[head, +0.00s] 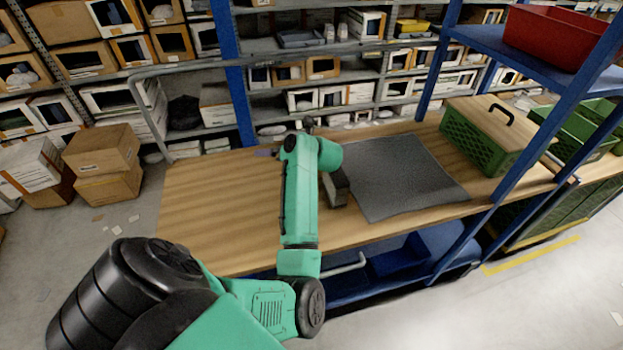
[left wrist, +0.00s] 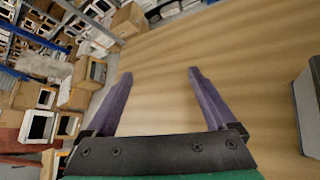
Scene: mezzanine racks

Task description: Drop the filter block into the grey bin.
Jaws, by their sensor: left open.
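My left gripper (left wrist: 158,75) is open and empty in the left wrist view, its two purple fingers apart over bare wood. In the head view my own arm hides most of it; a bit of purple finger (head: 266,152) shows left of the wrist. A grey-brown block (head: 336,188), probably the filter block, lies on the table just right of my forearm, partly hidden by it. A grey block (left wrist: 308,105), seemingly the same one, is at the right edge of the left wrist view, outside the fingers. I cannot make out a clear grey bin. My right gripper is not in view.
A grey mat (head: 390,178) lies on the wooden table (head: 215,210). A green crate (head: 482,142) with a wooden lid and black handle stands at the right end. Blue rack posts (head: 550,125) rise beside it, with a red bin (head: 565,38) above. The table's left part is clear.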

